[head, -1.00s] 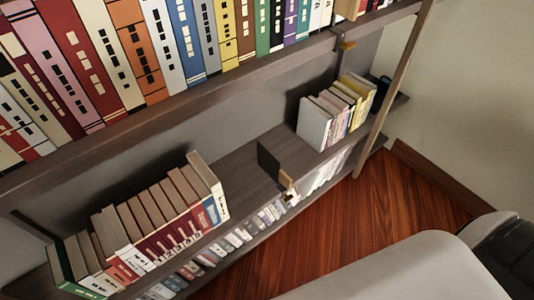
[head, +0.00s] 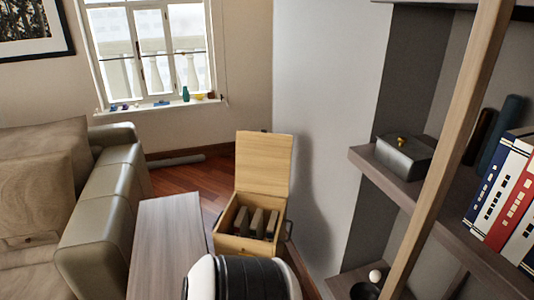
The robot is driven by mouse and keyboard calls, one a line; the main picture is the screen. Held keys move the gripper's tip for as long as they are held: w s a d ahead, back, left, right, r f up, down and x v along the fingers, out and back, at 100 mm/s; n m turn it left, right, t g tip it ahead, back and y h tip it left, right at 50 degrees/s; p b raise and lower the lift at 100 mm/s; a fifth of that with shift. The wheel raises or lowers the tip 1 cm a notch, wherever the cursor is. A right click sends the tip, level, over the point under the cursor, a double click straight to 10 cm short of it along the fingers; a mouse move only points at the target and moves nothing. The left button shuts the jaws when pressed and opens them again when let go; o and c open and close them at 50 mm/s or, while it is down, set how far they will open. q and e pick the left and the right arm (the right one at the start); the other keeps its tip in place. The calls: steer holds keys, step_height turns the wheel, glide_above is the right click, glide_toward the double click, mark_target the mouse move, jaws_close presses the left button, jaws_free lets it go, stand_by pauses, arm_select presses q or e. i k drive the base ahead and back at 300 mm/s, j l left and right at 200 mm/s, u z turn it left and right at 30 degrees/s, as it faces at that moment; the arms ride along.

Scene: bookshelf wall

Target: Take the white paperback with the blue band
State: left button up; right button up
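I cannot make out a white paperback with a blue band in the head view now. Upright books with blue, white and red spines (head: 507,200) stand on the shelf at the right edge, cut off by the frame. I cannot tell whether the paperback is among them. Neither of my grippers is in view.
An open wooden box (head: 240,243) holding brown slab-like items stands on the floor near the wall. A low table (head: 165,235) and a sofa (head: 100,215) are at left. A shelf post (head: 450,130) fronts a grey lidded box (head: 404,154).

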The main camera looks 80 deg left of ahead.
mark_target(272, 228)
steer(key=u, duration=2.2)
